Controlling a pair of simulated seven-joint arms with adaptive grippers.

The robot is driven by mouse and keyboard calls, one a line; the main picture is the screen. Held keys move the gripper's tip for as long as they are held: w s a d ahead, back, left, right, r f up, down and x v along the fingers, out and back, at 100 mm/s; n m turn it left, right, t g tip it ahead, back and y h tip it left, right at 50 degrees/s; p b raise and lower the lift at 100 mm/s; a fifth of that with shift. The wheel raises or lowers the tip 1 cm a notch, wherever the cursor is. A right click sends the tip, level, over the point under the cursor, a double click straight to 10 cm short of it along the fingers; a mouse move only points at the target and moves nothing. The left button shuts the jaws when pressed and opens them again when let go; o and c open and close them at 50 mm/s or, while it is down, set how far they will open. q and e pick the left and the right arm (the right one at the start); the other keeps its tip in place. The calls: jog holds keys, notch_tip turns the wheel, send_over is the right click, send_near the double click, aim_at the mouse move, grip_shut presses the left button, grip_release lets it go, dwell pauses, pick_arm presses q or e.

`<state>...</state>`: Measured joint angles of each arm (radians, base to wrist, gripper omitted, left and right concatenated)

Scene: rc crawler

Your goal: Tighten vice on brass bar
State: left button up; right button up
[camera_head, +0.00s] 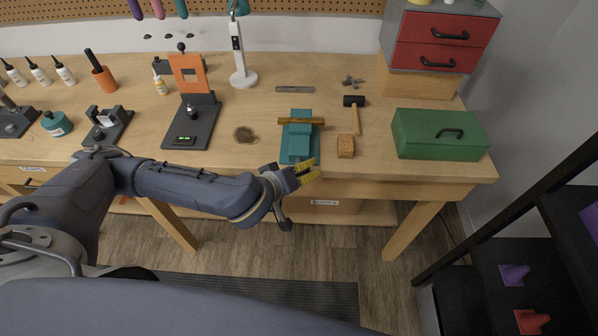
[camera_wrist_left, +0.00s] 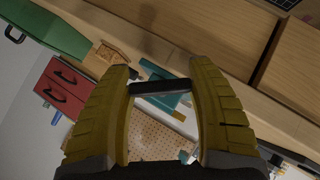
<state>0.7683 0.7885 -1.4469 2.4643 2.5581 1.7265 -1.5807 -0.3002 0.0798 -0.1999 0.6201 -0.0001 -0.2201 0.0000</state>
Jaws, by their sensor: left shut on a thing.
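The teal vice (camera_head: 299,142) stands near the front edge of the workbench. The brass bar (camera_head: 301,121) lies crosswise at its far end, between the vice's jaw parts; I cannot tell how tightly it is clamped. My left gripper (camera_head: 306,171), with yellow fingers, is at the near end of the vice, by the bench's front edge. In the left wrist view its fingers (camera_wrist_left: 163,88) are shut on a dark bar, which looks like the vice handle (camera_wrist_left: 160,87). Part of the teal vice (camera_wrist_left: 170,102) shows behind that bar. The right gripper is not in view.
A wooden block (camera_head: 345,146) and a black-headed mallet (camera_head: 355,114) lie right of the vice. A green toolbox (camera_head: 437,135) stands farther right. A dark stand with an orange frame (camera_head: 190,125) is to the left. The bench between that stand and the vice is mostly clear.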

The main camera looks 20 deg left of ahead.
pick_arm(q)
jog(key=shift+y, duration=0.3)
jog(key=shift+w, duration=0.1)
dwell(0.3)
jog(key=o, duration=1.2)
jog(key=shift+n+t+h, duration=0.7)
jog(key=shift+n+h, duration=0.1)
jog(key=shift+h, duration=0.7)
jog(key=shift+n+t+h, duration=0.7)
jog(key=shift+n+h, duration=0.1)
jog(key=shift+h, duration=0.1)
jog(key=shift+r+n+t+h, duration=0.15)
jog(key=shift+n+t+h, duration=1.25)
jog(key=shift+n, duration=0.5)
